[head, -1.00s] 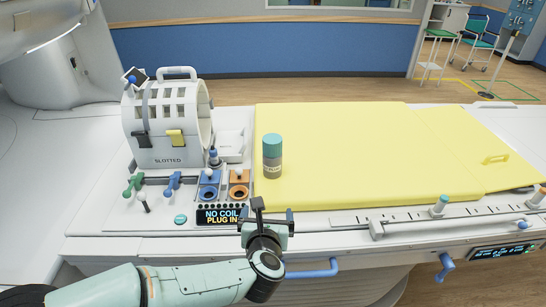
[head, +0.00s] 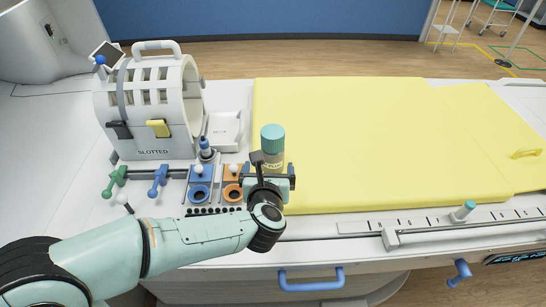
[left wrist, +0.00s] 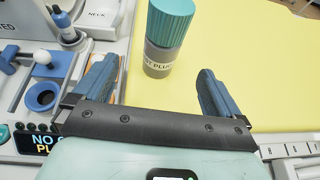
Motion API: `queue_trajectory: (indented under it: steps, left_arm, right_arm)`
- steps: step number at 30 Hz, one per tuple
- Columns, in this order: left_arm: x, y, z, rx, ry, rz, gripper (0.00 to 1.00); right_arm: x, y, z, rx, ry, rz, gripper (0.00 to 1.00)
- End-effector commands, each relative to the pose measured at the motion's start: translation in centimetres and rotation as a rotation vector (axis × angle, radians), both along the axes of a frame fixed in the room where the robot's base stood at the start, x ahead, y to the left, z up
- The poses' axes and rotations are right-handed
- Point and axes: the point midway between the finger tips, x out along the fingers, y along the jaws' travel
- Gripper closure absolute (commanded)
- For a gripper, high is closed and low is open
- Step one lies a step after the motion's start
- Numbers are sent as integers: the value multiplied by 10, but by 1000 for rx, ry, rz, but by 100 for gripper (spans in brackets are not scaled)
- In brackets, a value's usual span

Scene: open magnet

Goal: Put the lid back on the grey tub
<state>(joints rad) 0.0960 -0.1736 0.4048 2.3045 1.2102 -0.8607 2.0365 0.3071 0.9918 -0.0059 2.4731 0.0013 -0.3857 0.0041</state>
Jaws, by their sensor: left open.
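The grey tub (head: 272,157) stands upright on the yellow pad near its left edge; its label is partly hidden by my gripper. A ribbed teal lid (head: 272,133) sits on top of it; I cannot tell how firmly. My left gripper (head: 268,178) is open and empty, just on the near side of the tub. In the left wrist view, the grey tub (left wrist: 160,58) and teal lid (left wrist: 171,18) show beyond and between the two open blue fingers (left wrist: 158,72), apart from them. My right gripper is not in view.
A white slotted coil (head: 150,110) and a shallow white tray (head: 227,130) stand left of the yellow pad (head: 360,140). Blue (head: 200,190) and orange (head: 233,190) sockets lie left of my gripper. A ruled rail (head: 430,222) runs along the front.

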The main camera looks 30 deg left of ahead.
Motion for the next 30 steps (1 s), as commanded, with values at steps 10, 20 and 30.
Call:
queue_trajectory:
  steps: [10, 20, 30]
  left_arm:
    - [10, 5, -6, -1, 4, 2, 2]
    - [59, 29, -28, 0, 2, 2, 2]
    - [68, 34, -32, 0, 0, 0, 2]
  right_arm:
    - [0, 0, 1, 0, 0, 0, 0]
    - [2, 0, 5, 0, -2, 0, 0]
    - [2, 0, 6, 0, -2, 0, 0]
